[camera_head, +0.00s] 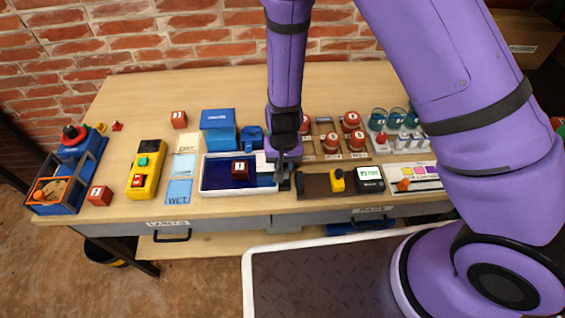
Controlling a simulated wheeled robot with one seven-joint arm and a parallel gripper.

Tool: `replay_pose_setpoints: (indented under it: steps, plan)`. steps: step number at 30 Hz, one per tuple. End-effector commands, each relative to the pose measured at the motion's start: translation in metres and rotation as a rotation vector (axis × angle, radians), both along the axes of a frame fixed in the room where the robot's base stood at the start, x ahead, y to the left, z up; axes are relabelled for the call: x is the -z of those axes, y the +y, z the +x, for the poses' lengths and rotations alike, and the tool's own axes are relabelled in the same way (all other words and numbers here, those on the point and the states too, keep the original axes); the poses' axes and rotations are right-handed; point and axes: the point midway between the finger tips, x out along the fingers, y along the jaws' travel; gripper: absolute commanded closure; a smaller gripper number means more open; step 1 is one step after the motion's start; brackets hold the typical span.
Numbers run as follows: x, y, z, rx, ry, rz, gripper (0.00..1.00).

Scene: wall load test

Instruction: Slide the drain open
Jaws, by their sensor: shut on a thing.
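A white-rimmed tray (226,191) with a dark blue inside stands near the front of the bench. A red block marked 1 (240,170) is in it. My gripper (285,181) points down at the tray's right end. It is shut on a small dark piece there, which looks like the drain's slide. The fingers and arm hide most of this piece, so how far the drain is open cannot be told. A pale piece (263,166) shows in the tray just left of my gripper.
Left are a yellow button box (146,171), red blocks (100,195), and pale and blue WET cards (179,190). A blue box (219,130) stands behind the tray. Right are red-topped jars (357,140) and a dark strip with a yellow piece (337,180).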

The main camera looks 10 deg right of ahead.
Motion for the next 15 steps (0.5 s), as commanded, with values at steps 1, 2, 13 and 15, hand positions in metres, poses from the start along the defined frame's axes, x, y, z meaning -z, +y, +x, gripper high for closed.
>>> replay_pose_setpoints:
  steps: [1, 2, 13, 15]
  plan:
    - [0.000, 0.000, -0.002, 0.000, 0.001, 0.000, 0.94]
    - [0.000, 0.000, -0.003, 0.000, 0.001, 0.000, 0.94]
    - [0.000, 0.001, -0.014, -0.001, 0.001, 0.000, 0.94]
    - [0.000, 0.001, -0.016, -0.001, 0.001, 0.000, 0.94]
